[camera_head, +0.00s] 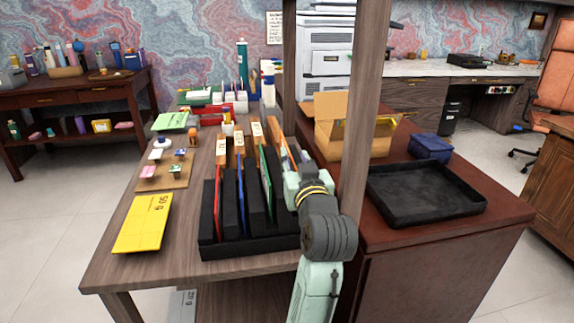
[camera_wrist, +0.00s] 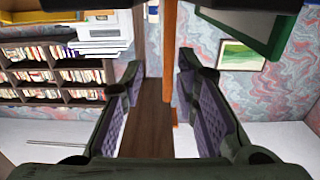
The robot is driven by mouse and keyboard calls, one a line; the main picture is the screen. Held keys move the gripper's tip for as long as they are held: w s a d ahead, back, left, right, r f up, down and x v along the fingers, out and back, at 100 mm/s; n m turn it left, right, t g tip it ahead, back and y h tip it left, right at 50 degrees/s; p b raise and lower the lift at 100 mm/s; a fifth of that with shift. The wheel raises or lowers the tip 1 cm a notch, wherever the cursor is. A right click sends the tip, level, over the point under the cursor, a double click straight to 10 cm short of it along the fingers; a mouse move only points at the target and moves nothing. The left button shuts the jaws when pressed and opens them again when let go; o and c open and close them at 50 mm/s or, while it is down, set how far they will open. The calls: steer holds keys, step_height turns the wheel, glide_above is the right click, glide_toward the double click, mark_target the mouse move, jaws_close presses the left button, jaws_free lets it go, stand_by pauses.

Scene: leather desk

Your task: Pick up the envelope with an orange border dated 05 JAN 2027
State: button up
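A black slotted rack (camera_head: 252,248) stands on the wooden desk. It holds upright pieces with red (camera_head: 218,203), blue (camera_head: 240,195) and green (camera_head: 265,178) edges. An orange-edged piece (camera_head: 285,154), possibly the envelope, shows beside my gripper at the rack's right end; its date cannot be read. My gripper (camera_wrist: 158,72) is open. In the wrist view an upright orange strip (camera_wrist: 170,52) shows between the fingers, near the right one, with no visible grip on it. A green-edged piece (camera_wrist: 272,35) hangs into that view at upper right. My wrist hides part of the rack.
A yellow sheet (camera_head: 142,222) and a board with small stamps (camera_head: 168,172) lie left of the rack. A wooden post (camera_head: 355,120) rises just right of my arm. A cardboard box (camera_head: 340,140), blue box (camera_head: 430,146) and black tray (camera_head: 425,190) are further right.

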mark_target(290, 153)
steer(key=w, duration=0.2)
steer(key=w+a+p, duration=0.1)
steer(key=w, duration=0.1)
steer(key=shift+w+a+f, duration=0.1)
steer(key=shift+f, duration=0.25)
steer(key=shift+c, duration=0.2)
jaws_close()
